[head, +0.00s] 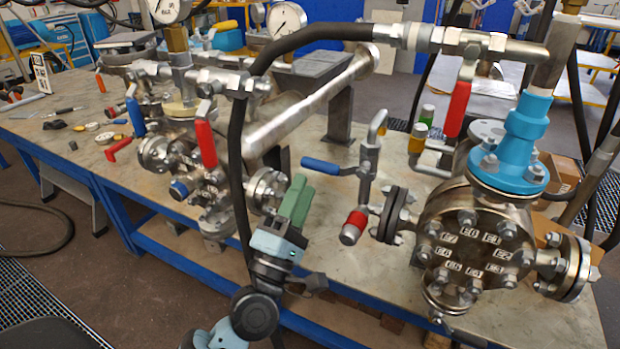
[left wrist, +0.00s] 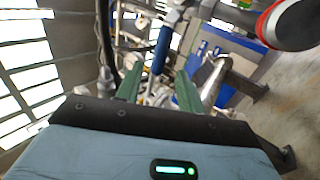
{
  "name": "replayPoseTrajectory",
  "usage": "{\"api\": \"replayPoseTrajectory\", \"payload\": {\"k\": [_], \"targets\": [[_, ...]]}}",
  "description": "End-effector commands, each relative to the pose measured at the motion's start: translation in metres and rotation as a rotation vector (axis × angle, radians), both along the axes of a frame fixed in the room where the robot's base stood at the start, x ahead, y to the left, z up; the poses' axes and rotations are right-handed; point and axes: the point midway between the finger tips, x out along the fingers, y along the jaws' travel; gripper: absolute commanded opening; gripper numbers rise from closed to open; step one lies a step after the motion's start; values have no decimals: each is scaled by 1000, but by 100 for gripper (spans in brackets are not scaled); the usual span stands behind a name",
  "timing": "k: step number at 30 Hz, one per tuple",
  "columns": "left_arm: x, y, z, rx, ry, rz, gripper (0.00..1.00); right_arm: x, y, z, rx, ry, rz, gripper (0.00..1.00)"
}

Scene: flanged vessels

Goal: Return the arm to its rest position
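My left gripper (head: 300,186) stands in front of the bench, between the two flanged vessels, with its green fingers pointing up. In the left wrist view its two fingers (left wrist: 160,72) are apart, with nothing held between them; a blue valve lever (left wrist: 160,52) shows in the gap, beyond the fingers. My left arm (head: 252,310) rises from the bottom of the head view. Whether the fingers touch the flange beside them cannot be told. My right gripper is in neither view.
A large flanged vessel (head: 474,242) with a blue top fitting stands on the right of the bench (head: 345,235). A smaller valve assembly (head: 195,165) stands left of my gripper. A black hose (head: 236,160) hangs close by. Open floor (head: 60,235) lies front left.

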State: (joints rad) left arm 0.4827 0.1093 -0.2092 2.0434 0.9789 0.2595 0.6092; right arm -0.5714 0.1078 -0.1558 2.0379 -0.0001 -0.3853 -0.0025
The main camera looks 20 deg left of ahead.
Motion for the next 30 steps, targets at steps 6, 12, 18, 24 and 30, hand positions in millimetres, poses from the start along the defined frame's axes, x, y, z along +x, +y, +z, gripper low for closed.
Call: {"api": "replayPoseTrajectory", "payload": {"k": [6, 12, 18, 24, 30], "targets": [[-14, 1, -10, 1, 0, 1, 38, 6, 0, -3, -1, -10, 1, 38], [-16, 1, -10, 0, -1, 0, 38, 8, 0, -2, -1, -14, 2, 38], [-15, 1, -10, 0, -1, 0, 38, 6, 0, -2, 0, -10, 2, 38], [-17, -1, -16, 27, 20, 7, 38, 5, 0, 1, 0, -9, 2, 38], [-40, -14, -66, 286, 187, 43, 38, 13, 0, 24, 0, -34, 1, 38]]}}
